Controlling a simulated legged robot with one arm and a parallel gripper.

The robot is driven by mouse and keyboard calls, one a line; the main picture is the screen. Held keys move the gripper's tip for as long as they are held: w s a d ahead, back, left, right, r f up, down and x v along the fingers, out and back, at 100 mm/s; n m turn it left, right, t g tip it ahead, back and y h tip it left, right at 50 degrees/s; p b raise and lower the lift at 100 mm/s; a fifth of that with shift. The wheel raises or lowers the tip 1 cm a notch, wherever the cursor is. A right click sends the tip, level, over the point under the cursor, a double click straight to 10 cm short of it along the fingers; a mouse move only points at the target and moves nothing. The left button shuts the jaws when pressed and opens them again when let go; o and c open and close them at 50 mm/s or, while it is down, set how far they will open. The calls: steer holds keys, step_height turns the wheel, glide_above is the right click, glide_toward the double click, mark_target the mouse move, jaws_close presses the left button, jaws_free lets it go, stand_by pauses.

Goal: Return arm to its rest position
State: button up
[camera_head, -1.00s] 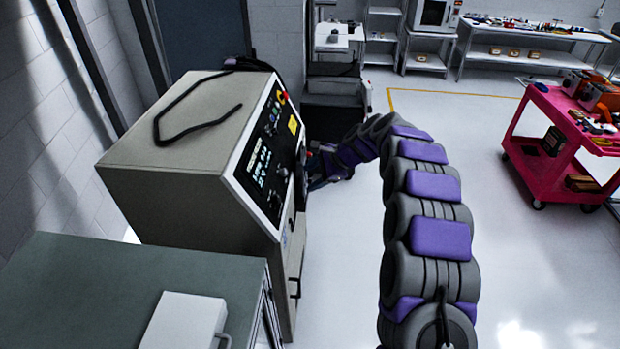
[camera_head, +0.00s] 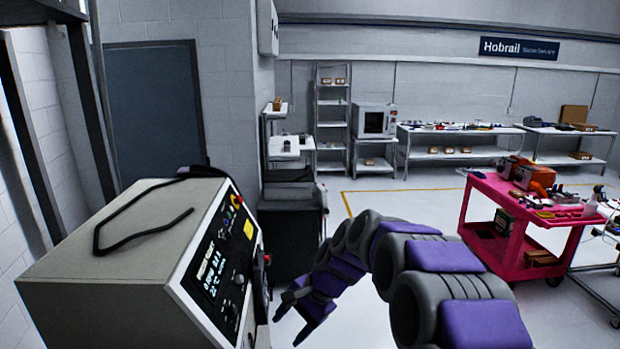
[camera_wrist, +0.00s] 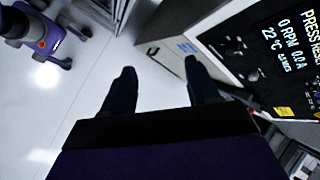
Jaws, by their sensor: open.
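My gripper (camera_wrist: 158,88) shows in the wrist view with its two dark fingers spread apart and nothing between them. In the head view my gripper (camera_head: 292,318) is at the end of my grey and purple arm, low and just right of the beige control cabinet. The cabinet (camera_head: 100,275) has a black panel with a lit display and knobs. In the wrist view the cabinet's panel (camera_wrist: 270,60) fills the upper right, reading "0 RPM" and "22 °C". The right finger appears near the cabinet's face; whether it touches cannot be told.
A pink cart (camera_head: 520,225) with tools stands at the right. A dark cabinet (camera_head: 290,235) stands behind my arm. Workbenches (camera_head: 460,130) and a shelf line the back wall. White floor is open between my arm and the cart.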

steer(key=s+d+f+n+h+b, duration=0.2)
steer(key=s+d+f+b, duration=0.2)
steer(key=s, duration=0.8)
steer(key=s+d+f+n+g+h+b, duration=0.1)
steer(key=s+d+f+n+h+b, duration=0.1)
steer(key=s+d+f+b, duration=0.3)
steer(key=s+d+f+n+g+h+b, duration=0.1)
steer(key=s+d+f+b, duration=0.4)
steer(key=s, duration=1.5)
steer(key=d+f+n+h, duration=0.1)
steer(key=d+n, duration=0.1)
steer(key=d, duration=0.2)
steer(key=shift+f, duration=0.2)
